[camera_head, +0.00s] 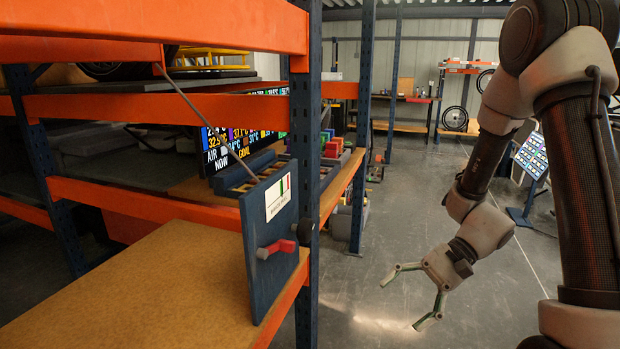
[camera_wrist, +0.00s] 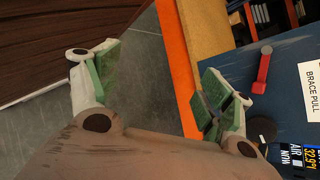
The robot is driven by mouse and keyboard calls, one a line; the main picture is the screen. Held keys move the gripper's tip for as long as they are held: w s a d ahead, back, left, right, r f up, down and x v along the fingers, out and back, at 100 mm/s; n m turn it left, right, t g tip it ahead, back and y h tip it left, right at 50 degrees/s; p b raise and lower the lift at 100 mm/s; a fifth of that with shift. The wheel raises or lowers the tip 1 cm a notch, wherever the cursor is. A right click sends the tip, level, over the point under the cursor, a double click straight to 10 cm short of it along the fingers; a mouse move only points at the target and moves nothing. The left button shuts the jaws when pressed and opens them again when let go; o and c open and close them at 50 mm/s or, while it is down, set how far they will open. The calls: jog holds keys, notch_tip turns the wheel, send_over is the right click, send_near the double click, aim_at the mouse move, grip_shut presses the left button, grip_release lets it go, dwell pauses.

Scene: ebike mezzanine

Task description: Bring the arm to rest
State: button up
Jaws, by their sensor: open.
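My gripper (camera_head: 408,297) hangs open and empty over the grey floor, to the right of the orange and blue shelving. Its two green-padded fingers are spread wide. In the wrist view my gripper (camera_wrist: 155,85) also shows open, with only floor and a shelf edge between and beyond its fingers. My arm reaches down from the upper right of the head view, bent at the elbow, and touches nothing that I can see.
A blue panel (camera_head: 255,222) with a red handle (camera_head: 278,248) stands at the shelf edge, left of my gripper. An orange shelf beam (camera_wrist: 181,65) lies close by in the wrist view. A display board (camera_head: 531,156) stands behind my arm. The central floor (camera_head: 400,225) is clear.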

jog(key=s+d+r+n+t+h, duration=0.3)
jog(key=s+d+r+t+h, duration=0.1)
jog(key=d+r, duration=0.4)
jog(key=s+d+r+n+t+h, duration=0.4)
jog(key=d+r+h, duration=0.3)
jog(key=d+r, duration=0.2)
notch_tip(320, 180, up, 3)
jog(key=shift+f, duration=0.1)
jog(key=shift+d, duration=0.1)
jog(key=shift+c, duration=0.3)
